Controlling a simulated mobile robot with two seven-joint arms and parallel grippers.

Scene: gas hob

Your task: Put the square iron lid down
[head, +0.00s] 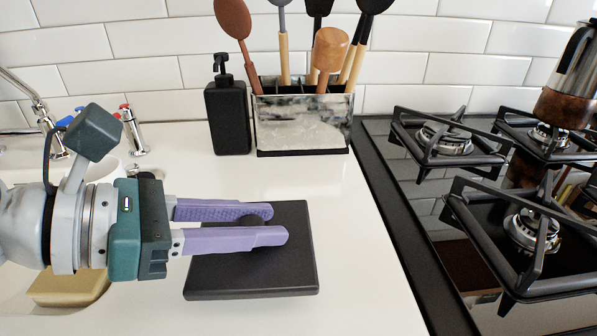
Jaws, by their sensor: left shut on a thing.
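The square iron lid (290,268) is a flat black plate with a small dark knob (251,221) on top. It is at the white counter, left of the gas hob; whether its underside touches the counter is hard to tell. My left gripper (278,224) reaches in from the left with two purple fingers over the lid, shut on the knob. The fingers hide part of the knob and the lid's middle. My right gripper is not in view.
The gas hob (440,245) with black grates is on the right, a moka pot (570,75) on its back burner. A black soap dispenser (228,112) and utensil holder (302,124) stand behind the lid. A yellow sponge (68,287) lies at left. Counter right of the lid is clear.

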